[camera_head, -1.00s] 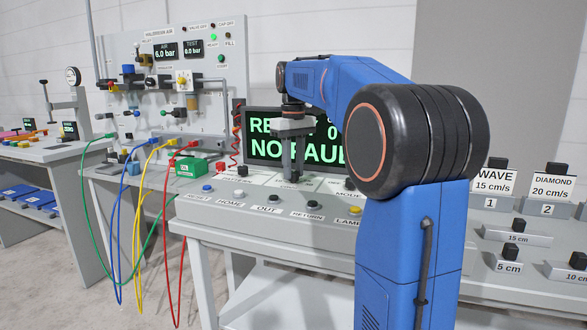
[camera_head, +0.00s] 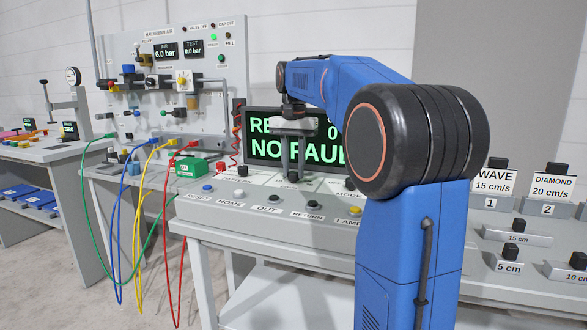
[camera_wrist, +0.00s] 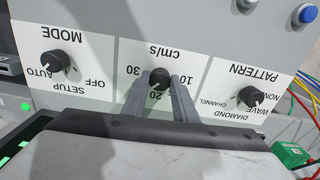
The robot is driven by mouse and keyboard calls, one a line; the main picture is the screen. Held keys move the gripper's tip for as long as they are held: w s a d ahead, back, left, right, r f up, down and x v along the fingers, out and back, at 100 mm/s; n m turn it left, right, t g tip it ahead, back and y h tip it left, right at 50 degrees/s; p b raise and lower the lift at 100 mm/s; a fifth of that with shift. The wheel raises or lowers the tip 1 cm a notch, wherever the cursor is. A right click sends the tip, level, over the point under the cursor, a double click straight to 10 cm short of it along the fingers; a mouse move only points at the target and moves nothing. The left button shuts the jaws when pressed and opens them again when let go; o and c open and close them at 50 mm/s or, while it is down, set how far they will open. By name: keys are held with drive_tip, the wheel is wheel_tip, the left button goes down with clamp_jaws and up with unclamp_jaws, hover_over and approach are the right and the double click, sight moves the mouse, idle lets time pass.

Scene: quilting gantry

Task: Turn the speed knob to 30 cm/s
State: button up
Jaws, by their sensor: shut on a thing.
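The speed knob (camera_wrist: 159,78) is a small black dial on a white plate marked 10, 20, 30 and cm/s, seen upside down in the wrist view. My gripper (camera_wrist: 158,88) is shut on it, with one grey finger on each side. The 30 mark (camera_wrist: 133,70) is left of the knob, the 10 mark (camera_wrist: 186,80) right, and 20 is below it, partly between the fingers. I cannot tell clearly where the knob's pointer sits. In the head view my gripper (camera_head: 292,172) points down onto the console, and the knob is hidden there.
The MODE knob (camera_wrist: 55,62) and PATTERN knob (camera_wrist: 251,96) flank the speed plate. A black display (camera_head: 262,150) with green text, partly covered by my arm, stands behind. Push buttons (camera_head: 273,198) line the console front. A green box (camera_head: 192,167) and hoses are at left.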

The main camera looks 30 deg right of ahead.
drive_tip(key=m, duration=0.4)
drive_tip(key=shift+m, duration=0.3)
drive_tip(key=m, duration=0.4)
drive_tip(key=shift+m, duration=0.4)
drive_tip(key=o, duration=1)
drive_tip(key=shift+o, duration=0.2)
